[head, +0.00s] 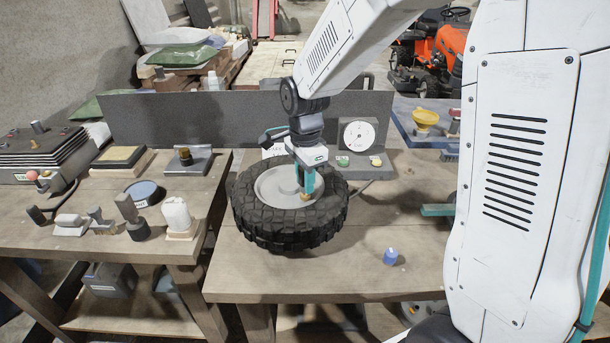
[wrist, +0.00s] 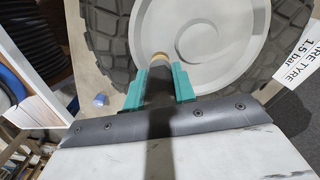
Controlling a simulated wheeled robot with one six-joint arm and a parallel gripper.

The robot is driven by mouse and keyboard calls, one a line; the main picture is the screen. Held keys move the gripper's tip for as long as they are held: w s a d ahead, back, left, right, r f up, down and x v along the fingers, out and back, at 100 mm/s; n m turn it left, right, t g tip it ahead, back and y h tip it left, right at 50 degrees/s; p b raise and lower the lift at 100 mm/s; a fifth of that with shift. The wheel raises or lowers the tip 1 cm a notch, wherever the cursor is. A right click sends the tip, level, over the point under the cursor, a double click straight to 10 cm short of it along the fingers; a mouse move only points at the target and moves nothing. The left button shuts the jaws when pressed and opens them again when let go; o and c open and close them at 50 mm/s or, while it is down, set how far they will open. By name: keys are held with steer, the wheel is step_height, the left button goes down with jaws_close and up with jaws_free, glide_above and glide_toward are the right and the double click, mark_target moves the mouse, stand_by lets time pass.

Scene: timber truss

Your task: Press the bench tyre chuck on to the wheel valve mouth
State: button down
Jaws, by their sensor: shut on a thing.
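The wheel lies flat on the bench, with a black knobbly tyre (head: 290,233) around a pale grey disc (head: 272,184). The tyre (wrist: 100,35) and disc (wrist: 215,40) also fill the top of the wrist view. My gripper (head: 306,180) points down over the right part of the disc. Its teal fingers (wrist: 160,85) are shut on a dark chuck (wrist: 158,75) with a brass-coloured end (wrist: 160,57). That end (head: 305,196) shows low at the fingers in the head view. The valve mouth is not distinguishable; I cannot tell whether the chuck touches it.
A grey box with a round gauge (head: 358,136) stands behind the wheel, before a dark back panel (head: 190,118). The left bench (head: 125,246) holds several blocks and tools. The bench front (head: 290,280) is mostly clear.

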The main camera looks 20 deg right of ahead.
steer(key=shift+f, duration=0.65)
steer(key=c, duration=1.1)
jaws_free()
steer(key=shift+o, duration=0.2)
step_height(320, 180, up, 8)
steer(key=shift+w+f, duration=0.1)
steer(key=shift+n, duration=0.8)
steer(key=s+d+r+n, duration=0.1)
steer(key=s+r+n, duration=0.2)
steer(key=s+n, duration=0.4)
steer(key=s+d+r+n+t, duration=0.1)
steer(key=s+r+n, duration=0.3)
steer(key=s, duration=1.6)
steer(key=d+n, duration=0.1)
steer(key=n, duration=0.3)
